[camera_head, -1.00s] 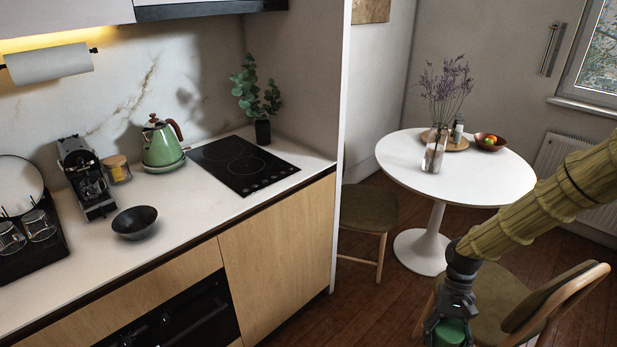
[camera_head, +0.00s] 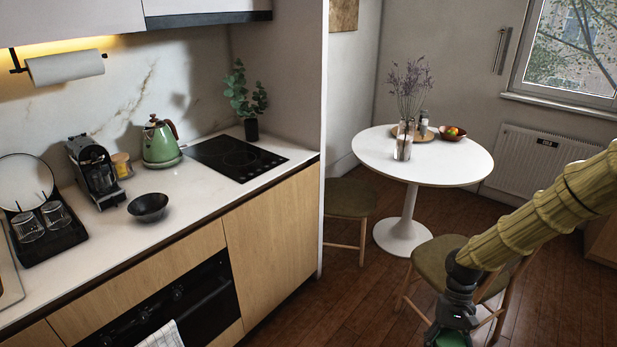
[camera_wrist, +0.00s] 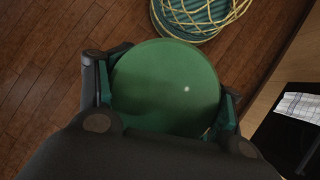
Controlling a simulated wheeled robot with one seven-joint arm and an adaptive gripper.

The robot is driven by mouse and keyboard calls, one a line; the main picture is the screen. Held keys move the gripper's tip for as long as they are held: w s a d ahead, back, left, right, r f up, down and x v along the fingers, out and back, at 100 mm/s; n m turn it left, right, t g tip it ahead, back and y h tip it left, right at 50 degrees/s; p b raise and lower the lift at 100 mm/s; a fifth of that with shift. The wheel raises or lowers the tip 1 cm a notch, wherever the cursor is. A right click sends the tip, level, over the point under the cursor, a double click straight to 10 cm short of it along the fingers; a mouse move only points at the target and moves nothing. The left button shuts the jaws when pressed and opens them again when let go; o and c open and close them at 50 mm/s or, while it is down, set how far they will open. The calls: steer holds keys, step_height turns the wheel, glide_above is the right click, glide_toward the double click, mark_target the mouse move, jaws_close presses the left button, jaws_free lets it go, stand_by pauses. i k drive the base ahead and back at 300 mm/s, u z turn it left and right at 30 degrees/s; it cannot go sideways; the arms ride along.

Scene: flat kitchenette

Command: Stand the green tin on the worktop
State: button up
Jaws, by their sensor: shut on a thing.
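The green tin (camera_wrist: 165,85) is between the two fingers of my gripper (camera_wrist: 165,100) in the wrist view, with its round top facing the camera. My gripper (camera_head: 452,332) is shut on it, and only a bit of green shows at the bottom edge of the head view. It is held over the wooden floor, to the right of the counter and apart from it. The worktop (camera_head: 190,197) is the white counter at the left. Its front stretch, right of the black bowl, is bare.
On the worktop are a black bowl (camera_head: 148,206), a green kettle (camera_head: 160,142), a coffee machine (camera_head: 95,170), a dish rack (camera_head: 45,232) and a black hob (camera_head: 236,158). A chair (camera_head: 440,262) stands behind my gripper. A coiled hose (camera_wrist: 195,15) lies on the floor.

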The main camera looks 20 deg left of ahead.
mark_target(199, 194)
steer(key=z, duration=0.45)
steer(key=k, duration=0.25)
steer(key=u, duration=2)
